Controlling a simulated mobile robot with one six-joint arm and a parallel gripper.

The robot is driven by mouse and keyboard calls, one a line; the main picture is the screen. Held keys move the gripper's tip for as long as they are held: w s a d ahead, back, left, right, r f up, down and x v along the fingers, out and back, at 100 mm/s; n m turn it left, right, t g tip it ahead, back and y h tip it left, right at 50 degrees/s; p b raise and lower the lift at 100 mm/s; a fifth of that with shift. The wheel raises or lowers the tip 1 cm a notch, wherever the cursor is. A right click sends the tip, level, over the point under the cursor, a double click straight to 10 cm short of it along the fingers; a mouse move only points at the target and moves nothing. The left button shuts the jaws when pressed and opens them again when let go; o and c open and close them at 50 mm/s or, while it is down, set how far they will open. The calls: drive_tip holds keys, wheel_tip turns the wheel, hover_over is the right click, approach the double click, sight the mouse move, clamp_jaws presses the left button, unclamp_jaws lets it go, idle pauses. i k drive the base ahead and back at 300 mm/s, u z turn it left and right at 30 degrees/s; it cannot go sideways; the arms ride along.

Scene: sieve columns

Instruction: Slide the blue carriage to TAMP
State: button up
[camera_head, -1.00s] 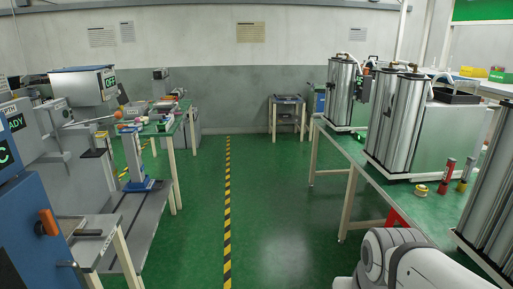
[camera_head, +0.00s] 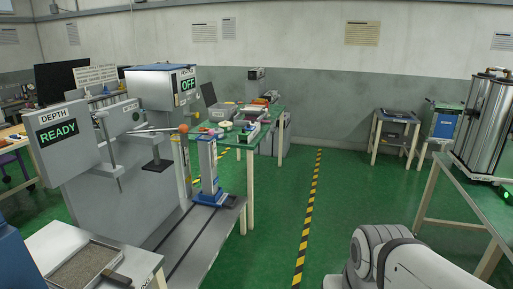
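The blue carriage (camera_head: 211,197) stands on a low grey bench with dark rails (camera_head: 197,247), left of centre. It has a blue base and an upright grey-blue post. A lever with an orange knob (camera_head: 183,129) reaches out just above and left of it. I can read no TAMP label in this view. Behind the bench stand a grey machine with a DEPTH sign reading READY (camera_head: 58,132) and a box whose display reads OFF (camera_head: 187,85). My gripper is out of view; only a white part of my arm shows at the bottom right.
A tray of grey granular material (camera_head: 78,269) lies on a near table at bottom left. A green-topped table (camera_head: 264,127) with small items stands behind the carriage. A metal cylinder stands on a bench at right. Green floor with a striped line (camera_head: 308,215) is clear in the middle.

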sight(219, 200)
drive_tip(key=u, duration=0.3)
drive_tip(key=i, duration=3.65)
drive_tip(key=u, duration=0.45)
